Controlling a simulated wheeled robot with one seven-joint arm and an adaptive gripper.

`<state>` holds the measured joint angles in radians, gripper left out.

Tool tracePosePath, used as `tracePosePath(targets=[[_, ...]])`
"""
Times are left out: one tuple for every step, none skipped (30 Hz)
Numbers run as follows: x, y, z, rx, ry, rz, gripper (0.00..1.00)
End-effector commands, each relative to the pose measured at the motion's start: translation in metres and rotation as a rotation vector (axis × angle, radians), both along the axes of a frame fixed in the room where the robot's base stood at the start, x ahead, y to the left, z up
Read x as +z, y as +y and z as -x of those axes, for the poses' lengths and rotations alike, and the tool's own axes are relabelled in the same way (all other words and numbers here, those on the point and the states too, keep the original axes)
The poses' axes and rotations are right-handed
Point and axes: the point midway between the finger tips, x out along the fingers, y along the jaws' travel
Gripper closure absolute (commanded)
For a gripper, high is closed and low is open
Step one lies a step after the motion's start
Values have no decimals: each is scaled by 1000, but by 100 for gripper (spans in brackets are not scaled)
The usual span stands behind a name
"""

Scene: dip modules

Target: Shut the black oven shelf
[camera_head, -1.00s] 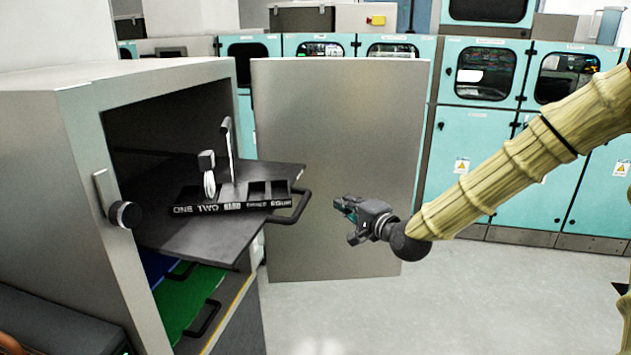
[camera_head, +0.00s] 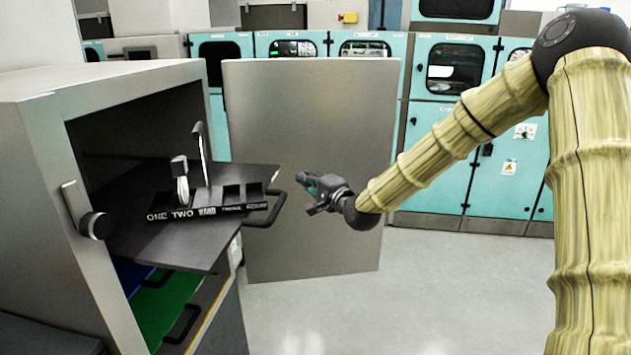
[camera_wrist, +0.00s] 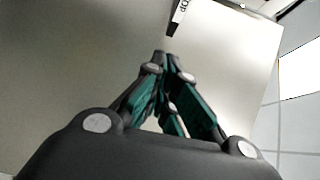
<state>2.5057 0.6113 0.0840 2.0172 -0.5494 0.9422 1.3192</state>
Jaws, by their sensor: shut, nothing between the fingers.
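The black oven shelf (camera_head: 180,247) is pulled partly out of the grey oven (camera_head: 55,140) in the head view. Its black loop handle (camera_head: 268,212) is at its right end. A black labelled rack (camera_head: 222,206) with a light-coloured item (camera_head: 181,182) in it sits on the shelf. My gripper (camera_head: 303,184) is shut and empty, a short way right of the handle and apart from it. In the wrist view the fingertips (camera_wrist: 168,62) point toward a pale panel, and a bit of the black labelled rack (camera_wrist: 180,18) shows at the top.
The oven door (camera_head: 310,160) stands wide open behind my gripper. Lower green (camera_head: 165,312) and blue (camera_head: 130,275) shelves lie under the black one. Teal cabinets (camera_head: 470,150) line the back. The floor at front right is clear.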

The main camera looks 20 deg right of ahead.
Motion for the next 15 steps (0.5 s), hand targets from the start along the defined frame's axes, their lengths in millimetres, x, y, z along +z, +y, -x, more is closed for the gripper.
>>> tracePosePath(targets=[[1, 2, -8, 1, 1, 2, 100], [1, 3, -11, 1, 1, 2, 100], [1, 4, -17, 1, 0, 3, 100], [1, 5, -20, 1, 1, 3, 100], [1, 9, -21, 3, 1, 3, 100], [2, 13, -24, 2, 0, 3, 100], [2, 15, -25, 2, 1, 2, 100], [1, 18, -27, 2, 1, 2, 100], [1, 21, -29, 1, 2, 1, 100], [1, 23, -31, 1, 1, 1, 100], [1, 25, -32, 1, 1, 1, 100], [1, 28, -34, 2, 1, 2, 100], [2, 30, -35, 2, 0, 2, 100], [1, 31, -36, 1, 0, 2, 100], [1, 33, -37, 1, 0, 1, 100]])
